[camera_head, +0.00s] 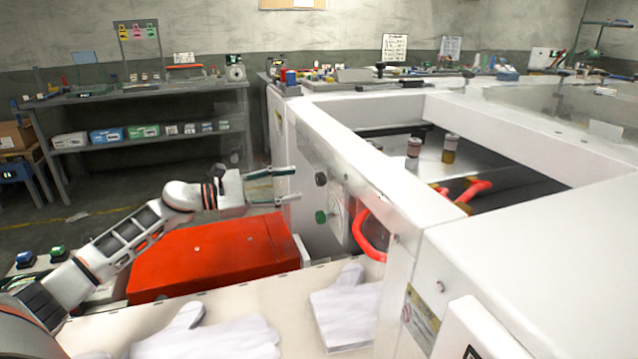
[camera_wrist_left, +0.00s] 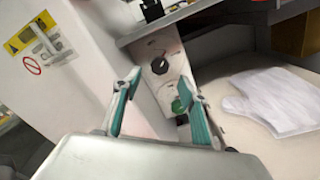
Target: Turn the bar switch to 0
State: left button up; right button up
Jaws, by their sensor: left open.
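A small control panel on the side of the white cabinet carries a dark knob (camera_head: 320,179), which looks like the bar switch, and a green knob (camera_head: 320,217) below it. In the left wrist view the dark knob (camera_wrist_left: 160,64) sits on a pale marked plate, and the green knob (camera_wrist_left: 178,105) is partly behind a fingertip. The knob's setting is too small to read. My left gripper (camera_head: 294,184) is open and empty, just left of the panel and apart from the dark knob. In the wrist view its teal fingertips (camera_wrist_left: 163,84) are spread below the knob. My right gripper is not in view.
A red box (camera_head: 215,255) lies below my left arm. White gloves (camera_head: 346,308) lie on the pale bench in front. A red curved handle (camera_head: 368,238) sticks out right of the panel. The cabinet's open well (camera_head: 520,150) holds small jars. A shelf table (camera_head: 140,93) stands behind.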

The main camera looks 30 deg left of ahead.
aim_at(317, 180)
pick_arm(q)
jog(key=shift+m, duration=0.6)
jog(key=x, duration=0.6)
jog(key=shift+w+d+r+p, duration=0.15)
jog(key=shift+w+d+p, duration=0.1)
jog(key=shift+p, duration=0.1)
jog(key=shift+w+d, duration=0.45)
jog(key=shift+w, duration=0.05)
jog(key=c, duration=1.1)
